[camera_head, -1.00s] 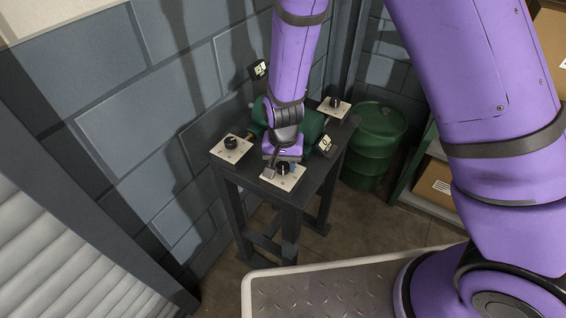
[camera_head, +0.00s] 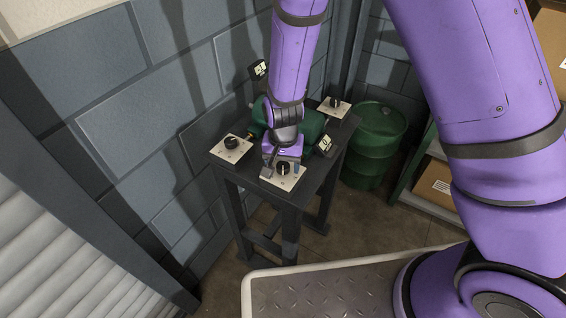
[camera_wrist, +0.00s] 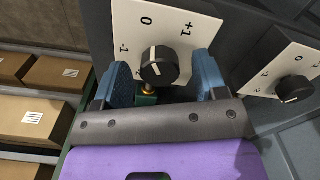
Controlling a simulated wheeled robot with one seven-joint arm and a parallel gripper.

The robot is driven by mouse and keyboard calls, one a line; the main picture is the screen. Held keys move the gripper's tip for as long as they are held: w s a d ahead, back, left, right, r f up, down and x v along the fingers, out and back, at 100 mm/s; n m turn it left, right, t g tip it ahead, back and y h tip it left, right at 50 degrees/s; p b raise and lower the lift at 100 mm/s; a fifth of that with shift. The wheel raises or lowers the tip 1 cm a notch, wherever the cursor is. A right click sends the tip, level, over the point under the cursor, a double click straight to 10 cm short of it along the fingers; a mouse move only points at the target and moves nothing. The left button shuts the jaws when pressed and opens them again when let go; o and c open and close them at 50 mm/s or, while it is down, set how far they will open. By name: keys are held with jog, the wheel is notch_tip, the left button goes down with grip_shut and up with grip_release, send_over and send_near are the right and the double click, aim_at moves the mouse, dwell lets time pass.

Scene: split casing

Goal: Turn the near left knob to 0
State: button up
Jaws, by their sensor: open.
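The knob at the near corner of the stand (camera_head: 283,169) is black and round on a pale square plate. In the wrist view this knob (camera_wrist: 158,66) sits between my fingers, and its white line points roughly toward the 0 mark. The plate (camera_wrist: 166,28) shows -1, 0 and +1; its lower part is partly hidden by my gripper. My gripper (camera_wrist: 163,65) is open, with blue fingers on either side of the knob and a small gap showing on each side. In the head view my gripper (camera_head: 283,162) is low over that plate.
Other knobs stand at the left corner (camera_head: 232,143) and far right corner (camera_head: 335,103). A green casing (camera_head: 311,126) and small displays (camera_head: 325,144) are close to my wrist. A green drum (camera_head: 378,140) stands right of the stand.

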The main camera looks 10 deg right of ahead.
aim_at(283, 165)
jog(key=shift+r, duration=0.1)
notch_tip(283, 165, up, 11)
jog(key=shift+f, duration=0.2)
dwell(0.6)
